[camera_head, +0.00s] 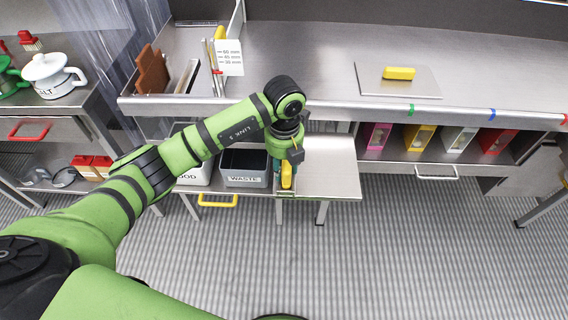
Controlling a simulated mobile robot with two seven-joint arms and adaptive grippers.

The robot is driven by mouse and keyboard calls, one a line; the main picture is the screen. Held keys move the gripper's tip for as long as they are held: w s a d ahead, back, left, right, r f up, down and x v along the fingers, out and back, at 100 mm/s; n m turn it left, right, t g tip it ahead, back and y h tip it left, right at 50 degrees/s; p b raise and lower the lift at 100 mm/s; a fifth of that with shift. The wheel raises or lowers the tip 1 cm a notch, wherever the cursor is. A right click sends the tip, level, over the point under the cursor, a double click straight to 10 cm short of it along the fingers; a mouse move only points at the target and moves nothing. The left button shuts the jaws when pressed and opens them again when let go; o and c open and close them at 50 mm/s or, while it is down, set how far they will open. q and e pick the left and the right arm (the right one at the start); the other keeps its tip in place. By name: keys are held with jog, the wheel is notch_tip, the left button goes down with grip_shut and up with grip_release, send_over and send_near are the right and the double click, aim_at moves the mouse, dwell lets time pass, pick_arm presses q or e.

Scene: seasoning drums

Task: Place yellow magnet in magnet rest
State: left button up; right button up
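My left gripper (285,170) points down over the lower shelf, near the waste bin, and is seen from above. A yellow piece (287,176) shows right at its fingers; the wrist hides part of it, and I cannot tell whether the fingers are closed on it. Another yellow block (399,73) lies flat on a square metal plate (372,85) on the counter at the right. I cannot tell from the picture which yellow piece is the magnet, or which part is the magnet rest. My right gripper is not in view.
A grey bin marked WASTE (244,179) stands left of my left gripper. A bare metal shelf (330,172) lies right of it. Several coloured boxes (419,138) stand under the counter. A white salt pot (50,76) is at the far left. The middle counter (305,60) is clear.

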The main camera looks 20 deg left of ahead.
pick_arm(q)
jog(key=shift+o, duration=0.8)
jog(key=shift+r, duration=0.55)
notch_tip(320, 180, up, 10)
jog(key=shift+f+b, duration=0.1)
jog(key=shift+b, duration=0.8)
jog(key=shift+r, duration=0.7)
